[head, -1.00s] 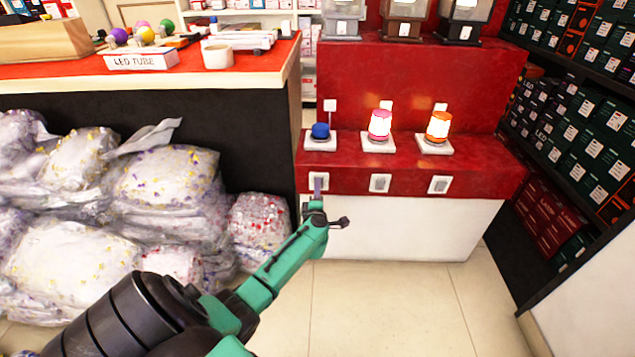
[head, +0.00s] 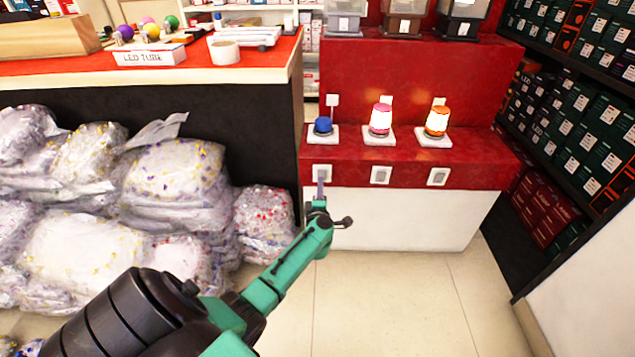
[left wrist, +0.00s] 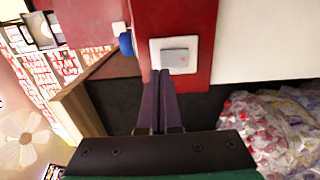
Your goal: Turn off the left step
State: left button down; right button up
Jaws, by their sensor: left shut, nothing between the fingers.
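The left wall switch (head: 322,171) is a white plate on the front of the red step, below the unlit blue lamp (head: 323,126). The pink lamp (head: 381,121) and the orange lamp (head: 437,122) are lit. My left gripper (head: 320,178) is shut and empty, its fingertips in front of the left switch plate. In the left wrist view the fingers (left wrist: 161,78) point toward the switch (left wrist: 175,56), with the tips at its lower left edge. I cannot tell whether they touch it. My right gripper is not in view.
Two more switches, the middle one (head: 381,175) and the right one (head: 438,177), are on the red step (head: 410,170). Stacked plastic bags (head: 170,190) lie to the left, under a red-topped counter. Shelves of boxes stand right. Floor in front of the step is clear.

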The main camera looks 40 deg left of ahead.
pick_arm(q)
jog(key=p+v, duration=0.3)
jog(key=v, duration=0.6)
jog(key=shift+s+d, duration=0.25)
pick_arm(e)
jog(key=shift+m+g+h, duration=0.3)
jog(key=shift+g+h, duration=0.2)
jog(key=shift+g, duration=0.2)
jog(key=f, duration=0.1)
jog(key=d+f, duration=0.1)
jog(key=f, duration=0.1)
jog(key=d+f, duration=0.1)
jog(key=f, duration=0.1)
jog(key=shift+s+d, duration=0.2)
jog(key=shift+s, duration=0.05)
pick_arm(q)
jog(key=shift+r, duration=0.1)
